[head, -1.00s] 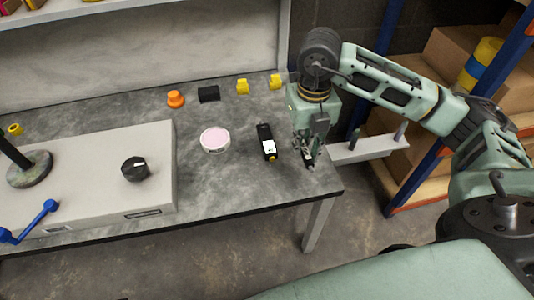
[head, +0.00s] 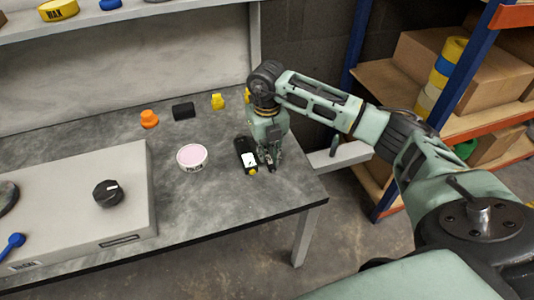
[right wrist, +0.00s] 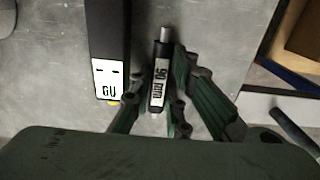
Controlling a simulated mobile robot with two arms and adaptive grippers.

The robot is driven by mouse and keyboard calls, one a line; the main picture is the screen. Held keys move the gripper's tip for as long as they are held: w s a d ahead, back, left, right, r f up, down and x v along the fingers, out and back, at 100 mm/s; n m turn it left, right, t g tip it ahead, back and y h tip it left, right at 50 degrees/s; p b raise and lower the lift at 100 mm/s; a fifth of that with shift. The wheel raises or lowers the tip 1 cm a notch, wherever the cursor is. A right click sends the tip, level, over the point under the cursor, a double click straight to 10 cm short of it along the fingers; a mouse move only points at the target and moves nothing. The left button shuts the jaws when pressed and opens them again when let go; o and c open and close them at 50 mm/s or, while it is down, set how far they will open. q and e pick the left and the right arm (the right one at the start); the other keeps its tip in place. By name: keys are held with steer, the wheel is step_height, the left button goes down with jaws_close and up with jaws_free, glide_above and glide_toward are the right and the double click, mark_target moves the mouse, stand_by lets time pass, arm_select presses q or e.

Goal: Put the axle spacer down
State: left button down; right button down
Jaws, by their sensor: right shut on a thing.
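The axle spacer (right wrist: 161,52) is a slim dark cylinder with a silver end and a white "90 mm" label, seen in the right wrist view. My right gripper (head: 268,168) is shut on it, with fingers on both sides. In the head view the gripper points down at the right end of the grey workbench (head: 222,208), just right of a black device (head: 246,153) with a white label. The spacer is mostly hidden by the fingers there. I cannot tell whether it touches the benchtop. My left gripper is not in view.
A round pink-topped tin (head: 192,157) stands left of the device. An orange knob-like piece (head: 149,119), a black block (head: 183,111) and yellow pieces (head: 217,101) line the back. A grey box with a black dial (head: 107,193) fills the left. The front right benchtop is clear.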

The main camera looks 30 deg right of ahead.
mark_target(267, 155)
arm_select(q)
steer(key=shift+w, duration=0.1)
arm_select(e)
steer(key=c, duration=1.9)
jaws_free()
steer(key=shift+c, duration=0.2)
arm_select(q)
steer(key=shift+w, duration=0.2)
